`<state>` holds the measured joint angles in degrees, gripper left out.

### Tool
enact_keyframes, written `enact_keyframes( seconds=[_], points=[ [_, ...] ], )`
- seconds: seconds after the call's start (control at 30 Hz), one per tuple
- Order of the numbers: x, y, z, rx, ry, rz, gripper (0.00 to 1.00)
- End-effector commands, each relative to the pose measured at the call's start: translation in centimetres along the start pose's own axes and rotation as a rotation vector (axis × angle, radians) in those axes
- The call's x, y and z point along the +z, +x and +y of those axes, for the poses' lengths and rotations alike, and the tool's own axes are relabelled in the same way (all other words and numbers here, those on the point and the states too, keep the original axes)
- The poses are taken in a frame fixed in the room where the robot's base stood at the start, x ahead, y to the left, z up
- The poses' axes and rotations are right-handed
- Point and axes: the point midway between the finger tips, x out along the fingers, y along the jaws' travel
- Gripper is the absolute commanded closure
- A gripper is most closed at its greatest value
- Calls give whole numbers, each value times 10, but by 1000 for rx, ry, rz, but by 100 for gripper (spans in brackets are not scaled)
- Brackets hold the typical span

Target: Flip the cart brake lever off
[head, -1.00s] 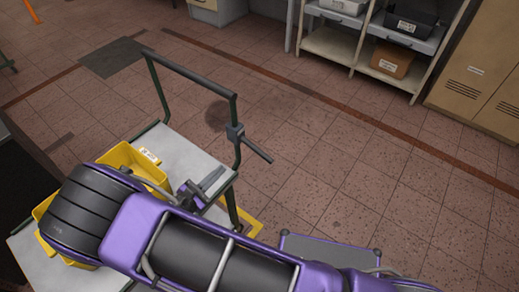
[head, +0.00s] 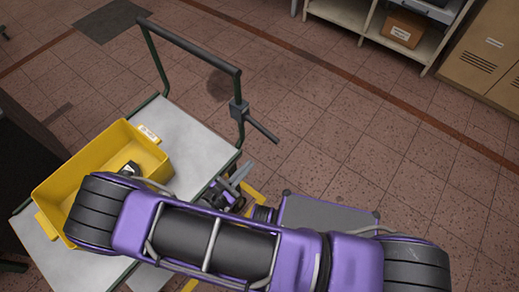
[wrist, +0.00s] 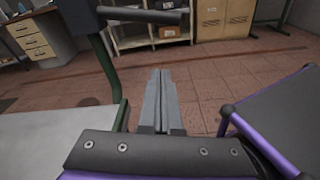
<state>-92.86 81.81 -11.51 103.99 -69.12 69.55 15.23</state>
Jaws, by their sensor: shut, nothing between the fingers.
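The cart (head: 185,135) has a pale deck and a dark green push-handle frame (head: 190,47). The brake lever (head: 262,130) is a dark bar sticking out to the right from a grey block (head: 238,108) on the handle's right upright. In the wrist view the lever (wrist: 145,15) lies across the top, beyond and above my fingertips. My gripper (wrist: 163,73) is shut and empty, its two grey fingers side by side. In the head view my gripper (head: 238,177) is below the lever, by the deck's right edge, apart from the lever. My arm partly hides it.
A yellow bin (head: 95,170) with a dark object inside stands on the cart deck. Shelving (head: 345,14) with a cardboard box (head: 404,27) and tan lockers (head: 485,55) stand at the back right. The tiled floor between cart and shelving is clear.

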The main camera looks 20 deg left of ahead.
Motion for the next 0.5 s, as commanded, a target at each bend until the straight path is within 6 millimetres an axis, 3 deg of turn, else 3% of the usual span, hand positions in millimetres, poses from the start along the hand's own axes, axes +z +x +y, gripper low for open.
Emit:
enact_keyframes(
  seconds=[0.17,0.5],
  points=[
    [1,25,-1,-3,-2,-3,100],
    [1,97,-1,-2,0,-3,100]
  ],
)
